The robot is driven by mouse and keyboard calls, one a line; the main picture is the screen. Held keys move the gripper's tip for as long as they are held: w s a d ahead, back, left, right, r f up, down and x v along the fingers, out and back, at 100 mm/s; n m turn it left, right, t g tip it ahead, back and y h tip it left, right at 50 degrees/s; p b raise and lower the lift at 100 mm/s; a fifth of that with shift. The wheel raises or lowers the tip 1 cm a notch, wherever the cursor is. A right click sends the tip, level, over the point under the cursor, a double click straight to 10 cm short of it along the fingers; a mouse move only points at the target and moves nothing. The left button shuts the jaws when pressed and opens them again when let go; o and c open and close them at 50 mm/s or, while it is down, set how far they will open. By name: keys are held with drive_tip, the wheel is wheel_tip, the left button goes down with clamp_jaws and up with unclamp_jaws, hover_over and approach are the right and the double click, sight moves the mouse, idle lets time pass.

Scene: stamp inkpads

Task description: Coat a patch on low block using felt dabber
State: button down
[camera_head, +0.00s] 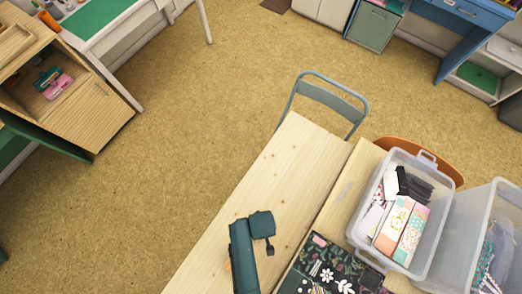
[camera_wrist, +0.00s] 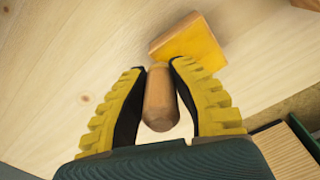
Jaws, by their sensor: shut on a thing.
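My gripper (camera_wrist: 158,68) has yellow ribbed fingers with dark inner pads. It is shut on the wooden handle of the felt dabber (camera_wrist: 160,100), whose rounded end points toward the wrist camera. The dabber's felt end is hidden beyond the fingers. The low block (camera_wrist: 190,40) is orange-yellow and lies on the pale wooden table just beyond the right fingertip in the wrist view. I cannot tell whether the dabber touches the table or block. In the head view, my dark green arm hides the fingers and the dabber.
The pale wooden table (camera_head: 275,175) is clear beyond my arm. A dark floral case (camera_head: 335,275) lies to the right. Two clear bins stand farther right, the nearer one (camera_head: 433,240) filled with boxes. A grey chair (camera_head: 335,93) stands at the table's far end.

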wheel_tip(320, 180, up, 3)
drive_tip(key=shift+f+p, duration=0.2)
drive_tip(key=shift+p, duration=0.85)
wheel_tip(320, 180, up, 6)
drive_tip(key=p, duration=0.6)
drive_tip(key=shift+f, duration=0.25)
drive_tip(key=shift+w, duration=0.1)
